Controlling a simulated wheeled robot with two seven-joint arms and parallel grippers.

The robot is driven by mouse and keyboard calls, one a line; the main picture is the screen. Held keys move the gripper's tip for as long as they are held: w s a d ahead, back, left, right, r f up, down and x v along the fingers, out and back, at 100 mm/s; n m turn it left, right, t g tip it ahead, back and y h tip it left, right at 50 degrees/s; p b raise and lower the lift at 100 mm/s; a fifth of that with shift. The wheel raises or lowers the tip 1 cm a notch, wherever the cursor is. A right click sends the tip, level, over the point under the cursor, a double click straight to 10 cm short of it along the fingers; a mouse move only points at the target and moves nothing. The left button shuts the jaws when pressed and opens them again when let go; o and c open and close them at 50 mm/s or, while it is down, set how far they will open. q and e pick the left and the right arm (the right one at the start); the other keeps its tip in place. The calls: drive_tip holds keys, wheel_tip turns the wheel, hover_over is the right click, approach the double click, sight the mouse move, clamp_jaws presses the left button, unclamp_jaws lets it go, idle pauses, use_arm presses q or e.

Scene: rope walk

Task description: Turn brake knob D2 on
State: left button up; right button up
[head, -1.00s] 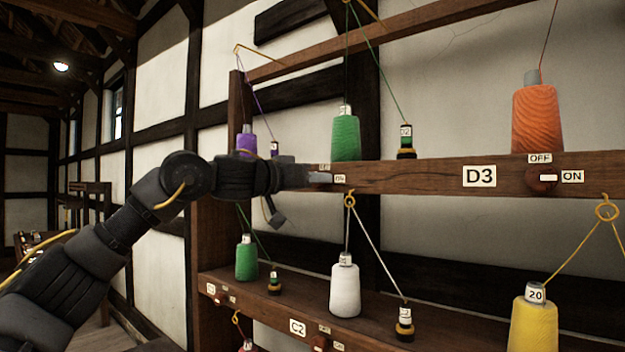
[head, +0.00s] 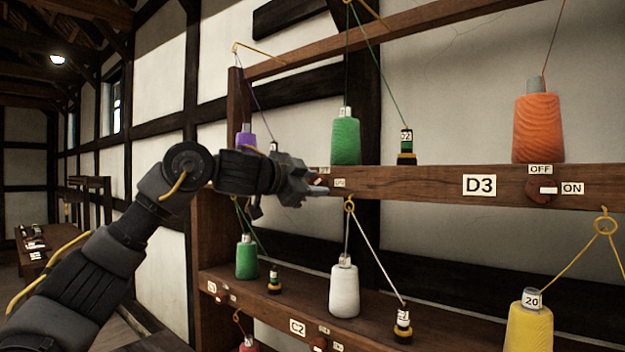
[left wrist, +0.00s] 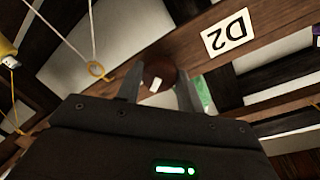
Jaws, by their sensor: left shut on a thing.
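The brake knob D2 (left wrist: 160,70) is a round dark red-brown knob with a white mark, on the wooden rail beside the label D2 (left wrist: 228,32), which appears upside down in the left wrist view. My left gripper (left wrist: 158,84) has one finger on each side of the knob and is shut on it. In the head view my left gripper (head: 318,184) reaches the rail and mostly hides the knob. A small OFF label (head: 323,170) and ON label (head: 340,183) show beside it. I cannot tell which label the white mark points at. My right gripper is out of view.
Knob D3 (head: 541,190) sits farther right on the same rail, its white mark toward ON. Green (head: 345,138) and orange (head: 538,125) cones stand on the rail. A white cone (head: 344,288) stands on the shelf below, with a thread running up to a yellow eyelet (head: 349,205).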

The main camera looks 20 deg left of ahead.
use_arm(q)
drive_tip(key=m, duration=0.3)
drive_tip(key=shift+d+y+p, duration=0.1)
drive_tip(key=shift+y+p, duration=0.2)
drive_tip(key=shift+y, duration=0.1)
drive_tip(key=shift+f+m, duration=0.1)
drive_tip(key=shift+m, duration=1.5)
drive_tip(key=o, duration=1)
drive_tip(key=shift+c, duration=0.2)
drive_tip(key=shift+s, duration=0.1)
